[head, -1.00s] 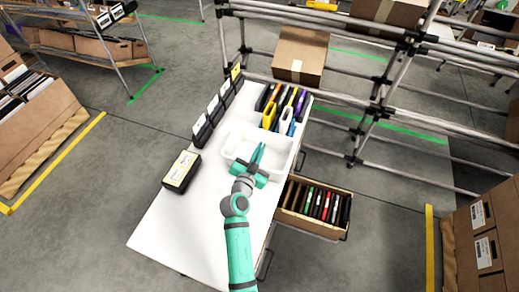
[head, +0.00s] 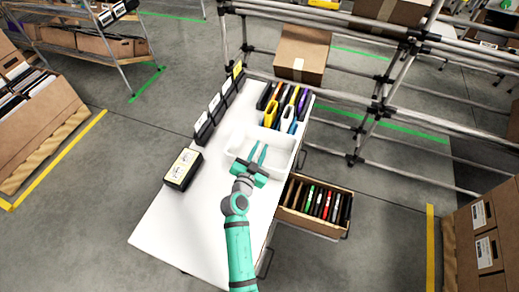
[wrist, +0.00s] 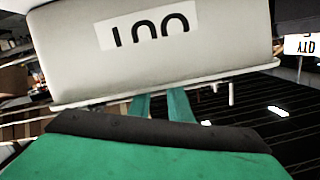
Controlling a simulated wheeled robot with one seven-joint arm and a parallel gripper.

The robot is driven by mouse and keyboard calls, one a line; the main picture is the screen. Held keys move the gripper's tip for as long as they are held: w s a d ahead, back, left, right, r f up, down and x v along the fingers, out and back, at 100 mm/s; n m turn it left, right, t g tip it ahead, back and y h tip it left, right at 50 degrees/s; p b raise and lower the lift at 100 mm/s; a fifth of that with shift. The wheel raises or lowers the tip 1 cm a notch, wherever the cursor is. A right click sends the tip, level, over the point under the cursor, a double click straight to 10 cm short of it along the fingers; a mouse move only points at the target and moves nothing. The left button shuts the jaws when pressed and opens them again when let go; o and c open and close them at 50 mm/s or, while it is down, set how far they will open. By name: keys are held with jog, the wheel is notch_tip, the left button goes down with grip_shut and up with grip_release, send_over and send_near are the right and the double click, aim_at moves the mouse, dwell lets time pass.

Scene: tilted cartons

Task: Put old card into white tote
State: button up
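The white tote (head: 285,157) sits on the white table, in front of the upright folders. My gripper (head: 257,152) is over the tote with its two teal fingers spread apart. I see nothing between the fingers. In the wrist view a white wall with an upside-down label (wrist: 150,28), probably the tote's, fills the upper middle; the fingers (wrist: 161,108) show at its lower edge, their tips hidden. I cannot make out the old card in either view.
A black box with a pale top (head: 182,168) stands left of the tote. Black holders with white cards (head: 215,106) line the table's left edge. Yellow, white and dark folders (head: 285,103) stand behind the tote. The near table is clear.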

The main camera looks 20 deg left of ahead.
jog(key=shift+f, duration=0.2)
jog(key=s+r, duration=0.3)
jog(key=s, duration=0.9)
jog(key=shift+d, duration=0.1)
